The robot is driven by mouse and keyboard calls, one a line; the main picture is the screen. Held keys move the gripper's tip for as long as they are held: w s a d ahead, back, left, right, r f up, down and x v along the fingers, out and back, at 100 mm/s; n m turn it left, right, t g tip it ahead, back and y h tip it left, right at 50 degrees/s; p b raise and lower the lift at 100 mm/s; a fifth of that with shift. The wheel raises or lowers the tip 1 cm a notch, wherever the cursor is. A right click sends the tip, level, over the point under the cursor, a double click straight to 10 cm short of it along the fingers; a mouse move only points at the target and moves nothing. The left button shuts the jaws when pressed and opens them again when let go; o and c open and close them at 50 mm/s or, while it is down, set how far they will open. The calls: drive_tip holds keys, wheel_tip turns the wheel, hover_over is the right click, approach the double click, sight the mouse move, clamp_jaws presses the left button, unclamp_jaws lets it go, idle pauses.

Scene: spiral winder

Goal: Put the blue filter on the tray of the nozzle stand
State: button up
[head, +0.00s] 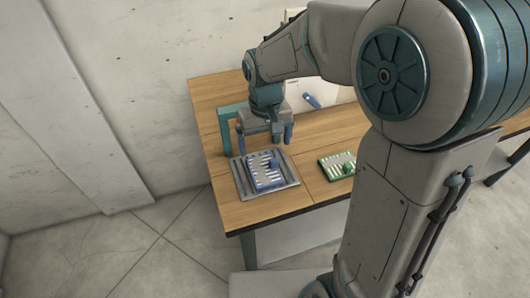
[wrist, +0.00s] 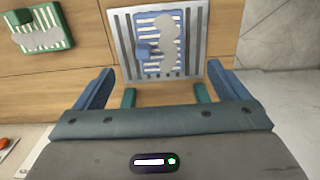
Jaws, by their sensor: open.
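The blue filter (head: 264,183) is a flat slatted plate with pale bars and a small blue block on top. It lies on the grey ribbed tray (head: 284,188) of the nozzle stand, whose teal frame (head: 227,122) stands behind it. In the wrist view the filter (wrist: 178,65) lies flat within the edges of the tray (wrist: 204,25), with a grey patch over part of it. My gripper (head: 265,141) is open and empty, above the back part of the tray. In the wrist view its spread blue fingers (wrist: 160,72) point toward the tray, apart from the filter.
A green slatted filter (head: 334,167) lies on the wooden table (head: 268,210) to the right; it also shows in the wrist view (wrist: 62,18). A small blue object (head: 312,100) lies on a white surface at the back. A wall stands behind the table.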

drive_tip(key=s+d+r+m+t, duration=0.1)
drive_tip(key=s+d+r, duration=0.1)
drive_tip(key=s+d, duration=0.4)
drive_tip(key=s+d+r+m+t, duration=0.2)
drive_tip(key=s+d+r, duration=0.1)
drive_tip(key=s+d, duration=0.3)
drive_tip(key=shift+s+d+r, duration=0.15)
drive_tip(key=shift+s+r, duration=0.1)
drive_tip(key=shift+s, duration=0.65)
drive_tip(key=shift+c, duration=0.3)
